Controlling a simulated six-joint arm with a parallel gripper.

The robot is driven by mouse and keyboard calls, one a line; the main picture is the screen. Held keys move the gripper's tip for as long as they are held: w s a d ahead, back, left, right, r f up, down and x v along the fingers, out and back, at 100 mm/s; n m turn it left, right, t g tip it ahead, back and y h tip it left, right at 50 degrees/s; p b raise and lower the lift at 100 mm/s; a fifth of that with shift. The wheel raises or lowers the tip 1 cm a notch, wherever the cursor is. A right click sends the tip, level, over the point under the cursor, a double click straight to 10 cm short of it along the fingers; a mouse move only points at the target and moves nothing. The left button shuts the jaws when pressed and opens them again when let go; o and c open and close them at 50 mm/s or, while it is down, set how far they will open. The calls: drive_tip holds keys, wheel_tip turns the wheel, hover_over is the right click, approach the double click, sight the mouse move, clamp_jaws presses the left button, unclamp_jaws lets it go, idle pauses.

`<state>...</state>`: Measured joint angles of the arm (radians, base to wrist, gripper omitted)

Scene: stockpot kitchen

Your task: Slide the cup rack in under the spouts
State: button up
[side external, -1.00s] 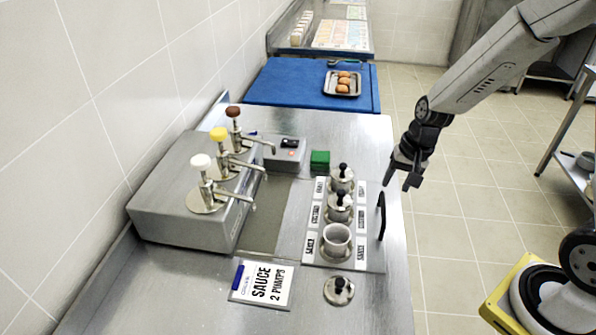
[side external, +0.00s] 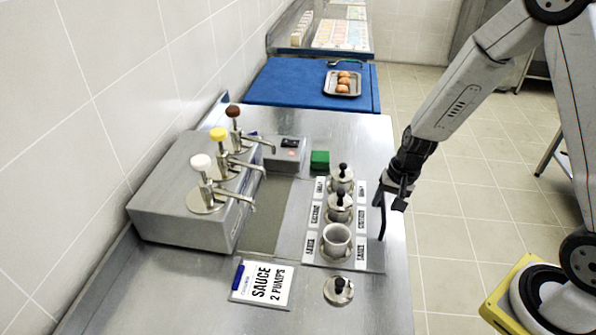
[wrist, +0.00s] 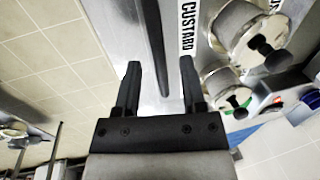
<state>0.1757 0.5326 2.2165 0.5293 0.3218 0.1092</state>
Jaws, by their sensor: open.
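The cup rack (side external: 311,245) is a flat metal plate with labels and three cups in a row; the nearest cup (side external: 337,241) is open and the other two wear black-knobbed lids. Its black upright handle (side external: 382,222) is on the right edge. The pump spouts (side external: 248,203) stick out to the left of the rack, apart from it. My gripper (side external: 391,198) is open at the handle's far end. In the wrist view the handle (wrist: 153,35) appears between the two fingers of my gripper (wrist: 160,66); contact cannot be told.
The steel pump box (side external: 165,195) carries white, yellow and brown knobs. A loose lid (side external: 339,290) and a "SAUCE 2 PUMPS" card (side external: 263,284) lie in front. A green block (side external: 320,160) stands behind the rack. Bare counter (side external: 283,215) lies between rack and pump box.

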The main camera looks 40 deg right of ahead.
clamp_jaws()
idle(1.4)
